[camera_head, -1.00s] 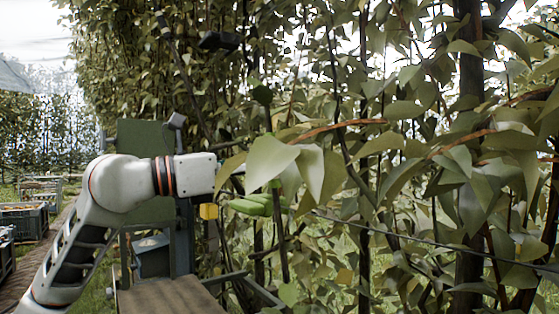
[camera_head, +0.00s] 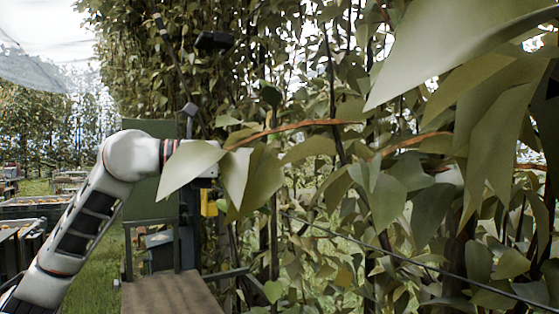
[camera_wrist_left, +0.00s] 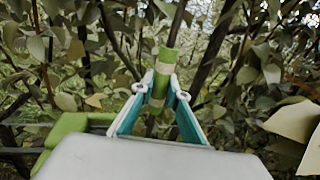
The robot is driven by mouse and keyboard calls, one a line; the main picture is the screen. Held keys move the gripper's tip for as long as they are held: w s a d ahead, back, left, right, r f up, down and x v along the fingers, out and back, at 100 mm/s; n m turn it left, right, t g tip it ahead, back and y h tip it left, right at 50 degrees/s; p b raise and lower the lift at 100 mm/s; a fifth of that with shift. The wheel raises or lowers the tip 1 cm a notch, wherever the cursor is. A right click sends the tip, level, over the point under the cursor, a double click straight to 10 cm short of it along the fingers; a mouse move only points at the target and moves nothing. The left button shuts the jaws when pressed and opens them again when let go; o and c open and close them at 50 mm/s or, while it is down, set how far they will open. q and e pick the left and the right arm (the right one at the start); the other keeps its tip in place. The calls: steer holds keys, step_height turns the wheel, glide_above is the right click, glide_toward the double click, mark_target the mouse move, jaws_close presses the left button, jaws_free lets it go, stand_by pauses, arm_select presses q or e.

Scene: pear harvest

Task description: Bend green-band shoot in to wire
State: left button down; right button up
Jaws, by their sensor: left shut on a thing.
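The shoot (camera_wrist_left: 178,18) with its green band (camera_wrist_left: 166,62) stands nearly upright, tilted slightly right, in the left wrist view. My left gripper (camera_wrist_left: 164,84) is shut on it, its pale fingertips on both sides of the band. In the head view my left arm reaches in from the left, and large leaves hide its fingers and the band. A thin dark wire (camera_head: 420,264) slopes down to the right below the leaves. How far the shoot is from the wire I cannot tell. My right gripper is not in view.
Large leaves (camera_head: 450,55) hang close at upper right. Orange-brown branches (camera_head: 310,124) cross the foliage. A wooden platform (camera_head: 172,296) stands below, with a yellow box (camera_head: 209,203) above it. Crates (camera_head: 40,207) stand at the left beside a grass lane. A green object (camera_wrist_left: 65,128) lies beside my gripper.

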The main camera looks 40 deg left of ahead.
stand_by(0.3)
arm_select(q)
steer(key=c, duration=2)
jaws_free()
steer(key=shift+w, duration=0.1)
steer(key=shift+o, duration=0.2)
steer(key=shift+w+d, duration=0.1)
steer(key=shift+w, duration=0.15)
steer(key=v, duration=1.2)
